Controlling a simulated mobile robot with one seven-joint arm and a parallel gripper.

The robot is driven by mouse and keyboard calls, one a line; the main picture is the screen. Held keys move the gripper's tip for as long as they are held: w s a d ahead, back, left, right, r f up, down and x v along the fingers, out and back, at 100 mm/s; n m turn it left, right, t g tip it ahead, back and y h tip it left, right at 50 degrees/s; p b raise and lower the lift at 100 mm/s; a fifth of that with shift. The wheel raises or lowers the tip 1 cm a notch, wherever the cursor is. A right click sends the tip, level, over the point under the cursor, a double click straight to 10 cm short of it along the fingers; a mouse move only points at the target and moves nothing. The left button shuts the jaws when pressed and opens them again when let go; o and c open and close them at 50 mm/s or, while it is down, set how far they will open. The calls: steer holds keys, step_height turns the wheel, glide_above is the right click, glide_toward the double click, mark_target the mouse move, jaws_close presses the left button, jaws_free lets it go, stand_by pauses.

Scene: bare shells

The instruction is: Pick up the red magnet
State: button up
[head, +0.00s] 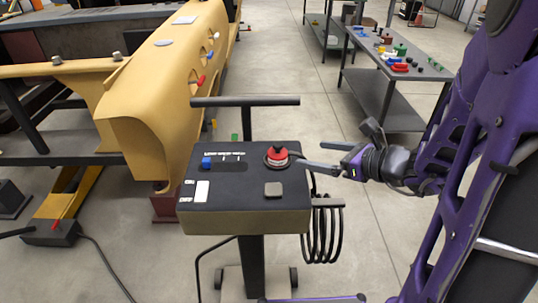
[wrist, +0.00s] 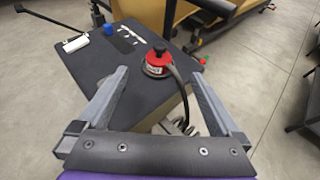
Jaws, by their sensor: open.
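The red magnet (head: 277,154) is a round red piece with a black top, sitting on a dark round base on the console top (head: 235,190), near its right edge. In the wrist view the red magnet (wrist: 158,59) stands upright, just beyond the fingertips and roughly midway between them. My gripper (head: 310,154) is open and empty, just right of the magnet in the head view. In the wrist view my gripper (wrist: 158,74) has its two grey fingers spread wide, with no contact on the magnet visible.
A yellow machine (head: 160,85) is at left.

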mark_target(280, 151)
steer(key=b+x, duration=0.1)
steer(key=x, duration=1)
steer(key=shift+w+a+f, duration=0.1)
steer(key=shift+a+f, duration=0.05)
steer(key=shift+f, duration=0.05)
steer(key=x, duration=0.2)
steer(key=b+x, duration=0.1)
steer(key=x, duration=0.1)
steer(key=shift+f, duration=0.35)
steer(key=shift+w+a+f, duration=0.15)
steer(key=shift+w+a, duration=0.2)
steer(key=shift+a, duration=0.05)
jaws_close()
